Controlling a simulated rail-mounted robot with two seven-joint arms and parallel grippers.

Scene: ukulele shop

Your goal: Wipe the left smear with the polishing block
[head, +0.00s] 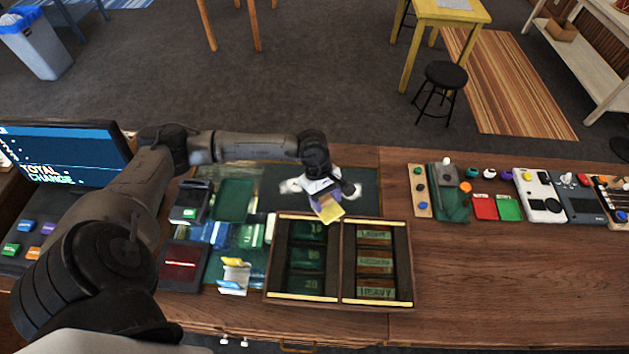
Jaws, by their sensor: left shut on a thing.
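My left arm reaches in from the left, and its gripper (323,193) points down over the dark panel (366,203) at the back of the counter. The gripper is shut on a small block with a yellow face and a purplish side, which looks like the polishing block (331,213). The block is tilted, just behind the divided tray. I cannot tell whether it touches the panel. Pale patches show on both sides of the gripper; I cannot tell whether they are smears or parts of the gripper. The left smear cannot be made out clearly. My right gripper is out of view.
The wooden divided tray (337,219) with labelled compartments stands directly in front of the block. A register screen (62,158) is at the left. Pedals and small devices (541,196) line the back right; the front right counter is clear.

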